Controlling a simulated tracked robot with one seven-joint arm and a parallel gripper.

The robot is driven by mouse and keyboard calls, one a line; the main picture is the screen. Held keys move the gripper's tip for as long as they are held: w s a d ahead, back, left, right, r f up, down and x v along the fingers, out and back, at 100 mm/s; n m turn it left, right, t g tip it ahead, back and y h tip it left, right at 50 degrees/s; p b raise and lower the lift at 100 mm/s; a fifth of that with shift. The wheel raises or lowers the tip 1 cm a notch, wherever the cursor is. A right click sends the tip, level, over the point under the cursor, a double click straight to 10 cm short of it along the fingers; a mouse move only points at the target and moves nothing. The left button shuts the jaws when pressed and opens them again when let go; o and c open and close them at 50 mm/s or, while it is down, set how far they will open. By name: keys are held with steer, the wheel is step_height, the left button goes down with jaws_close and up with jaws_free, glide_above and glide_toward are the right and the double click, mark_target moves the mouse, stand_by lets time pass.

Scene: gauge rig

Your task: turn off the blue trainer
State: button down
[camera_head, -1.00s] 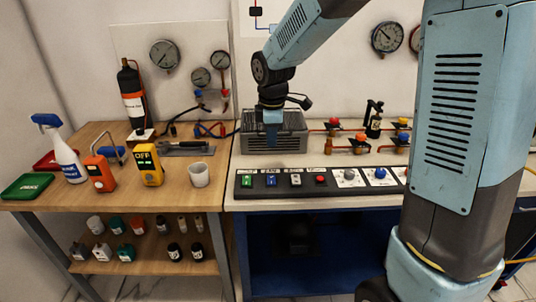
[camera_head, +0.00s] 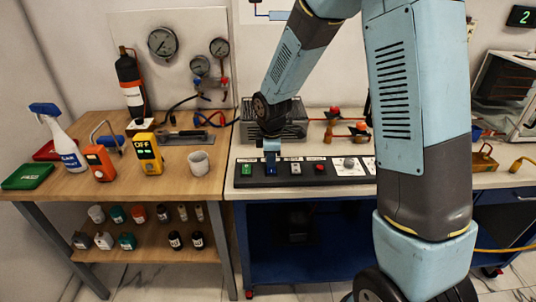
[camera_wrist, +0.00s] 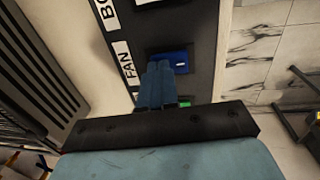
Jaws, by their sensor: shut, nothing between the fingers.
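A black switch panel (camera_head: 337,171) lies along the front of the white bench with the blue cabinet (camera_head: 265,238). It carries a green switch (camera_head: 247,169), a blue switch, a white switch (camera_head: 296,168) and a red button (camera_head: 319,168). My gripper (camera_head: 271,171) is shut and empty, pointing down at the blue switch, which it mostly hides in the head view. In the wrist view, the blue switch (camera_wrist: 181,62) sits beside my blue fingertips, near a "FAN" label (camera_wrist: 127,62). I cannot tell whether they touch. The green switch (camera_wrist: 183,104) is partly hidden.
A grey finned box (camera_head: 290,125) stands behind the panel. Valves with red and orange knobs (camera_head: 333,113) are to its right.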

steer(key=shift+a, duration=0.15)
steer(key=shift+f, duration=0.1)
stand_by(0.4)
steer(key=shift+s+d, duration=0.1)
steer(key=shift+d, duration=0.1)
steer(key=shift+s, duration=0.7)
steer(key=shift+a, duration=0.1)
steer(key=shift+r, duration=0.25)
step_height(320, 180, up, 14)
steer(key=s, duration=0.1)
steer(key=shift+s+f, duration=0.2)
steer(key=shift+s, duration=0.1)
